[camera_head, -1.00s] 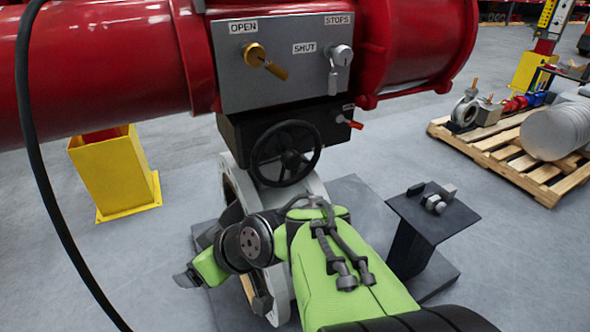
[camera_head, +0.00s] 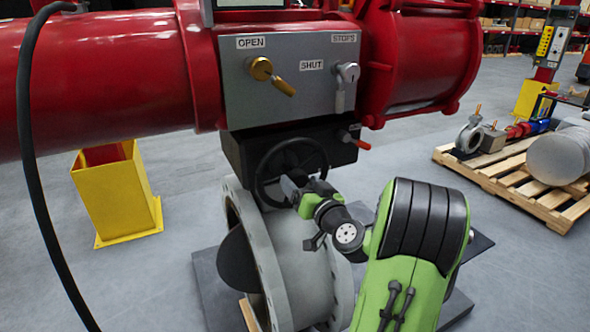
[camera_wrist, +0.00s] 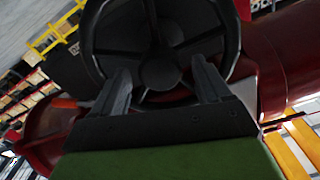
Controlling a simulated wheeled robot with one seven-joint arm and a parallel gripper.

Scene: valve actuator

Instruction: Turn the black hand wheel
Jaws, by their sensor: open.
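The black hand wheel (camera_head: 268,162) sits on the front of the black box under the grey OPEN/SHUT panel. The fingertips overlap the lower part of the wheel in that view. I cannot tell whether they touch it.
A brass lever (camera_head: 272,75) and a silver lever (camera_head: 345,85) stick out of the panel above the wheel. A small red-handled lever (camera_head: 355,141) is right of it. A grey flanged pipe (camera_head: 290,250) stands below. A black hose (camera_head: 45,200) hangs at left.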

